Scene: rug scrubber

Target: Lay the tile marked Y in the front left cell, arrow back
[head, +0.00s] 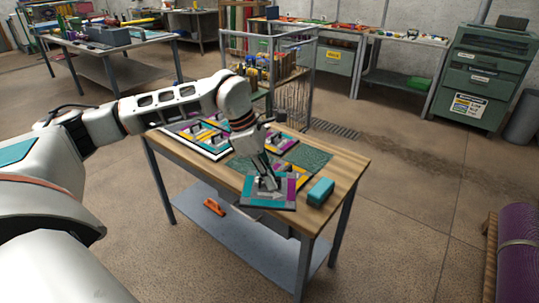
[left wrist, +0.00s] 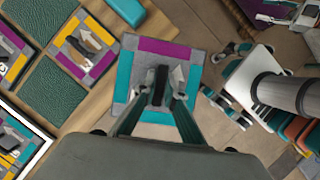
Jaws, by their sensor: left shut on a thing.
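My left gripper (head: 268,182) is shut on the black handle of a tile (head: 274,197) at the front edge of the workbench. The tile is grey with teal and purple edge strips, and a pale arrow on it points right in the head view. In the left wrist view the tile (left wrist: 139,65) sits below the fingers (left wrist: 160,97), its arrow pointing up. No letter is readable on it. A white-rimmed frame (head: 213,159) holding several tiles lies at the bench's left; its rim (left wrist: 37,153) shows at lower left in the wrist view.
Dark green mats (head: 308,156) and another handled tile (head: 283,141) lie on the wooden bench top (head: 343,162). A teal block (head: 320,191) stands right of the held tile. An orange-handled tool (head: 214,206) lies on the lower shelf (head: 240,240).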

